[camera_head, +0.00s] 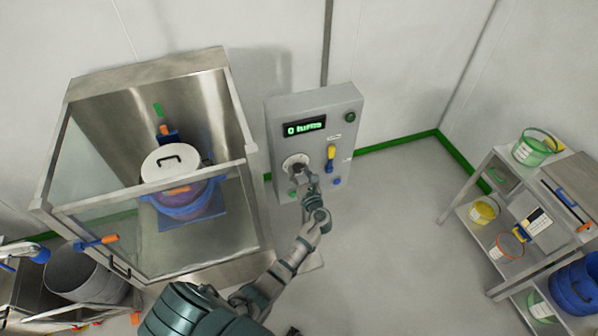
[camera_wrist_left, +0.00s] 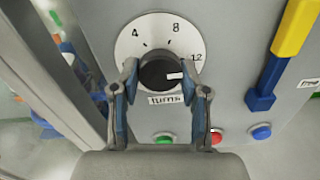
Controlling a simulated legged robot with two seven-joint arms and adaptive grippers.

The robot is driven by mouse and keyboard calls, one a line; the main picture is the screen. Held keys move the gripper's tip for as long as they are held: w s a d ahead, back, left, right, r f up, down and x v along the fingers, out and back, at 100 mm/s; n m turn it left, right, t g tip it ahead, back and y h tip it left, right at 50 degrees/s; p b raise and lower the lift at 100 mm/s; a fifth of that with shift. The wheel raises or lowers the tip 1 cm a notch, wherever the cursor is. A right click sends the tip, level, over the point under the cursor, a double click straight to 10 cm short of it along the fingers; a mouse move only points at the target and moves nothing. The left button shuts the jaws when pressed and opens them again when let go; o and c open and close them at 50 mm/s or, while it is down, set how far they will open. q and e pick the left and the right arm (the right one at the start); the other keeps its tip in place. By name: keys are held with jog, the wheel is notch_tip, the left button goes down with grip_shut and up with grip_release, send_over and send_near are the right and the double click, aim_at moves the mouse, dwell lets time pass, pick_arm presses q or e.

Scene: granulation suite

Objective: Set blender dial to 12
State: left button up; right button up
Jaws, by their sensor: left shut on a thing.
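The blender dial (camera_wrist_left: 158,73) is a black knob on a round white plate marked 4, 8 and 12, with a "turns" label below it. The white mark on the knob points right, near but slightly below the 12. In the head view the dial plate (camera_head: 294,160) sits on the grey control panel (camera_head: 283,129). The green display (camera_head: 304,127) above it appears to read 0 turns. My left gripper (camera_wrist_left: 160,80) is shut on the knob, one finger on each side. In the head view the left gripper (camera_head: 303,178) partly hides the dial. My right gripper is out of view.
Below the dial are green (camera_wrist_left: 164,138), red (camera_wrist_left: 216,137) and blue (camera_wrist_left: 262,132) buttons. A yellow and blue switch (camera_head: 330,158) is right of the dial. A glass-sided cabinet (camera_head: 245,165) stands close left. A shelf rack (camera_head: 470,200) stands right, with clear floor between.

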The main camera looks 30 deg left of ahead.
pick_arm(q)
jog(key=shift+s+f, duration=0.1)
jog(key=shift+f, duration=0.3)
jog(key=o, duration=1.1)
jog(key=shift+o, duration=0.2)
jog(key=shift+r, duration=0.2)
jog(key=shift+d+r, duration=0.1)
jog(key=shift+d, duration=0.05)
jog(key=v, duration=1.1)
jog(key=shift+d, duration=0.4)
jog(key=shift+s, duration=0.1)
